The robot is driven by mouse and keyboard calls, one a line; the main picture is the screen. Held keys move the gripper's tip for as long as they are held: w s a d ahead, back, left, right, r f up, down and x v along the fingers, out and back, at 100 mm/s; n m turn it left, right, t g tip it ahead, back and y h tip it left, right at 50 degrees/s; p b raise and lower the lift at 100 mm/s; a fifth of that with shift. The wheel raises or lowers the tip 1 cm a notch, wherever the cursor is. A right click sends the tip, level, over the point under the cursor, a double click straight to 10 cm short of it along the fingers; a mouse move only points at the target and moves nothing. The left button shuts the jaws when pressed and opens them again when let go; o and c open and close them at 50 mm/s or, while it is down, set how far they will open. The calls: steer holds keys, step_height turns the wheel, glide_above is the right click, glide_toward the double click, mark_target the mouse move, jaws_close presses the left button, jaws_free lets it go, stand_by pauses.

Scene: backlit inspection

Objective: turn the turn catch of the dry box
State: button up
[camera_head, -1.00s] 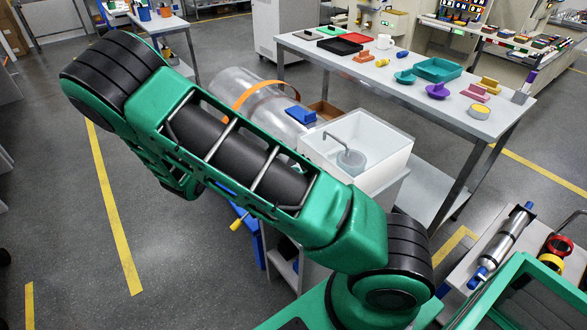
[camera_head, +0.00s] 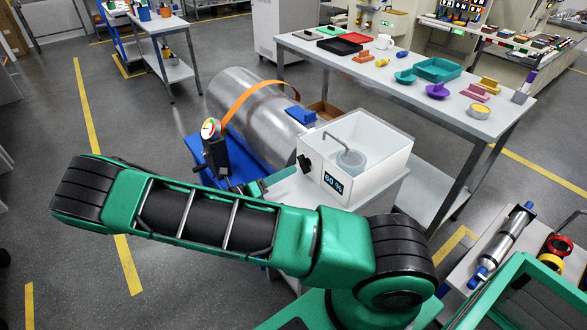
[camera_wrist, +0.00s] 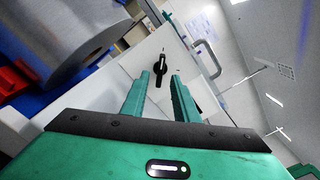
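The dry box is a white open-topped box (camera_head: 372,140) on a small stand, with a dark display reading about 60 % on its front. Its turn catch (camera_head: 304,162) is a small black knob at the left of that front. In the wrist view the black catch (camera_wrist: 161,66) stands against the white face, lined up with the gap between my green fingers. My gripper (camera_wrist: 160,86) is open and empty, with its fingertips short of or near the catch; contact cannot be told. In the head view my gripper (camera_head: 257,187) is left of and below the catch, partly hidden by my arm.
A large metal cylinder with an orange band (camera_head: 250,105) lies behind and left of the box. A blue block (camera_head: 300,116) sits behind it. A bench (camera_head: 440,105) with coloured parts stands behind right. Open floor is at the left.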

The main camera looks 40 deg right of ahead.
mark_target(300, 165)
steer(key=shift+w+d, duration=0.1)
steer(key=shift+d, duration=2.4)
